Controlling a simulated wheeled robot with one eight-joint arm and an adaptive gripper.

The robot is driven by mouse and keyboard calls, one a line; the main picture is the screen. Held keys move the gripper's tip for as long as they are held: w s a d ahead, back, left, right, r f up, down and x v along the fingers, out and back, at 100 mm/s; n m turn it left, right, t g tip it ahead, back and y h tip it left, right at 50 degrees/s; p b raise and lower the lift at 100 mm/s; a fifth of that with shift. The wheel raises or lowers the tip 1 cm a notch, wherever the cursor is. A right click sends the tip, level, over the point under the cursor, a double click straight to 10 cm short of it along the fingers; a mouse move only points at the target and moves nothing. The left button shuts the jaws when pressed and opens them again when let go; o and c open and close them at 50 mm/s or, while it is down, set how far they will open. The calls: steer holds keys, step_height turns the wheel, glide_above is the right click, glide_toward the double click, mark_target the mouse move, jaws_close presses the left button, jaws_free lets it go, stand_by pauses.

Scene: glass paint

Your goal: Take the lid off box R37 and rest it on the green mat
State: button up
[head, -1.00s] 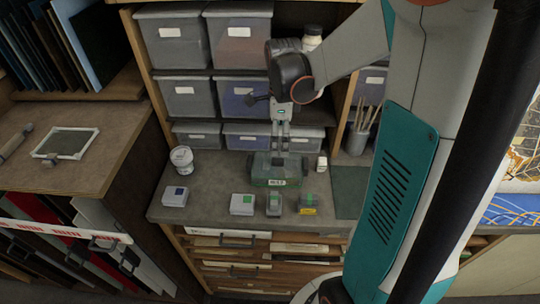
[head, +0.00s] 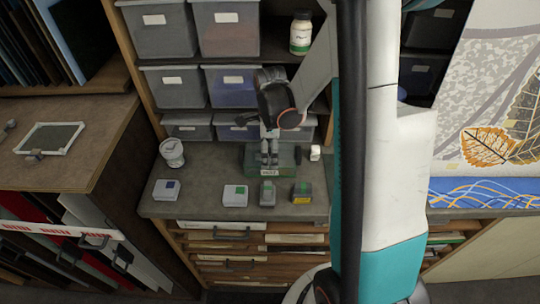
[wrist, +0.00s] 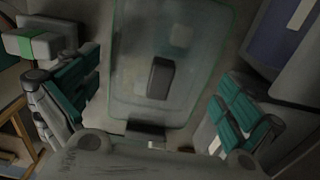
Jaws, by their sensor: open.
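Box R37 (head: 262,172) is a greenish translucent box with a white label on its front, standing on the grey worktop in the head view. Its lid (wrist: 140,40) fills the middle of the wrist view as a clear panel with a green-tinted edge and a dark block-shaped handle (wrist: 160,78). My gripper (head: 269,158) is pointed down over the box. In the wrist view my gripper (wrist: 158,85) is open, with teal-padded fingers apart on either side of the handle, touching nothing that I can make out. The green mat is hidden behind my arm.
A white tub (head: 172,152) stands left, and a small white bottle (head: 315,153) stands close right of the box. Grey bins (head: 187,127) fill the shelves behind.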

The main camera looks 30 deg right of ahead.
steer(key=c, duration=1.2)
steer(key=shift+s, duration=0.1)
steer(key=shift+c, duration=0.4)
